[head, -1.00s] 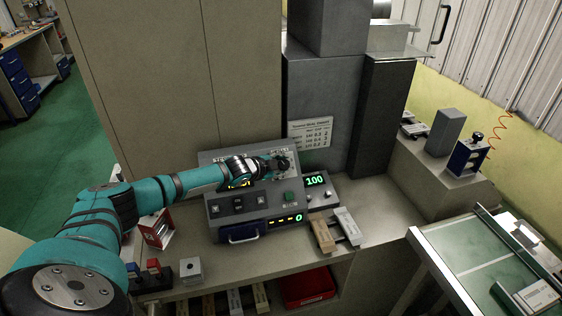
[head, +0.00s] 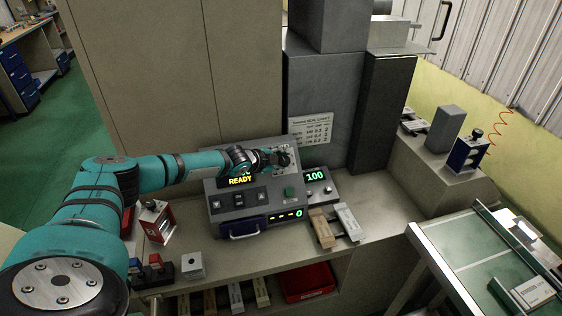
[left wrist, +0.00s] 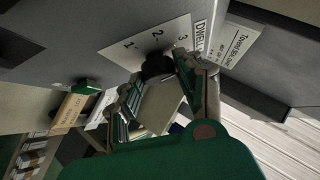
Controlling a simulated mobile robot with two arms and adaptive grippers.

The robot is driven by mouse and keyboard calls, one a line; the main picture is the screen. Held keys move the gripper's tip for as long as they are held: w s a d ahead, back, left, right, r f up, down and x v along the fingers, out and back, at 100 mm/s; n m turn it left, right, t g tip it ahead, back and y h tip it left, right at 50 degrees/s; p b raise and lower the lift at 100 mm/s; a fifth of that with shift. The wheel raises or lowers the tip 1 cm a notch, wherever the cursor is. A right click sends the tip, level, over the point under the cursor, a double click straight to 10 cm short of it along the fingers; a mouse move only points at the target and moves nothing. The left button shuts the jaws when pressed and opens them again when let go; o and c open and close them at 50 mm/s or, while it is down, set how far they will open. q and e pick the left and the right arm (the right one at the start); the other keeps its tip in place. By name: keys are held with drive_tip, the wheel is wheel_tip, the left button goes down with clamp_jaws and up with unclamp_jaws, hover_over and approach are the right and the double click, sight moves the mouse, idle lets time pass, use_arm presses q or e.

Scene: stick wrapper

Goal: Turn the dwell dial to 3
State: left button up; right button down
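The control box (head: 262,200) stands on the bench with its panel tilted up. The dwell dial is a dark knob (left wrist: 157,66) on a white plate marked DWELL, with 1, 2 and 3 (left wrist: 150,42), in the left wrist view. My left gripper (head: 281,157) is at the dial on the panel's upper right. In the left wrist view its fingers (left wrist: 160,70) lie on either side of the knob, very close to it. Whether both press on it is unclear. The knob's pointer is hidden. My right gripper is not in view.
The panel display reads READY (head: 240,181); a side display reads 100 (head: 315,176). A green button (head: 290,192) and black switches sit below the dial. Wrapped sticks (head: 322,229) lie right of the box. A grey column (head: 325,90) rises behind.

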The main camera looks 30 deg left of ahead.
use_arm(q)
drive_tip(key=o, duration=0.4)
drive_tip(key=shift+s, duration=0.15)
drive_tip(key=v, duration=1.1)
drive_tip(key=shift+s+r, duration=0.2)
drive_tip(key=shift+r, duration=0.1)
